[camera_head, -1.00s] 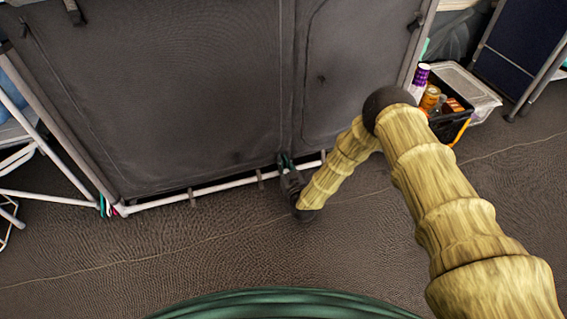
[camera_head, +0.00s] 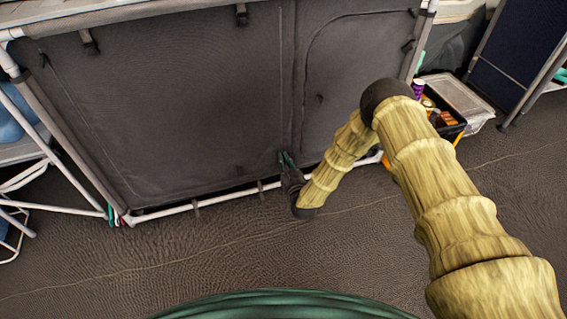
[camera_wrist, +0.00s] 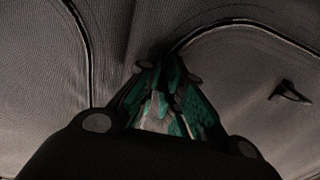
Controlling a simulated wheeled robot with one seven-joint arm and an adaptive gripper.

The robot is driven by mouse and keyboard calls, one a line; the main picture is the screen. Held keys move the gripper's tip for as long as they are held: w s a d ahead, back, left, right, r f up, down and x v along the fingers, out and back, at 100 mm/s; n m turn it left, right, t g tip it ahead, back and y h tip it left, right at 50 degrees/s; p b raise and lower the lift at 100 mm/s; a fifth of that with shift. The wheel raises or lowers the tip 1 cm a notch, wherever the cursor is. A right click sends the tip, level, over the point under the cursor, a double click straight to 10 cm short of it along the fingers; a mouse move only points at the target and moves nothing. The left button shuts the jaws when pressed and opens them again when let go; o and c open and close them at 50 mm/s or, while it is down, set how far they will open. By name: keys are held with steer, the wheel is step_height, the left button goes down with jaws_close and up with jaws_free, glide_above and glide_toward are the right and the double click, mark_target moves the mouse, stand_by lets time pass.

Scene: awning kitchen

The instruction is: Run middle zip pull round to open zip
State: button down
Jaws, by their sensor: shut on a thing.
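The dark grey fabric front of the kitchen cabinet (camera_head: 190,100) has zipped panels, and an arched zip line (camera_head: 303,70) edges the right one. My gripper (camera_head: 284,158) is at the lower front, beside the seam between the panels, just above the bottom rail. In the wrist view my gripper (camera_wrist: 165,75) has its green-padded fingers closed together at the fabric, where the right panel's curved zip (camera_wrist: 225,25) meets the fingertips. The middle zip pull itself is hidden between the fingertips. A small dark tab (camera_wrist: 290,93) stands out from the right panel.
A pale bottom rail (camera_head: 230,196) runs along the cabinet's foot. A white-framed rack (camera_head: 25,150) is at the left. The floor in front is clear.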

mark_target(284, 21)
step_height(284, 21, up, 52)
steer(key=p, duration=3)
steer(key=shift+r, duration=0.55)
steer(key=c, duration=1.5)
jaws_free()
steer(key=shift+r, duration=0.15)
steer(key=shift+c, duration=0.2)
steer(key=shift+s, duration=0.1)
steer(key=shift+s+d, duration=0.1)
steer(key=shift+s, duration=0.15)
steer(key=v, duration=1.1)
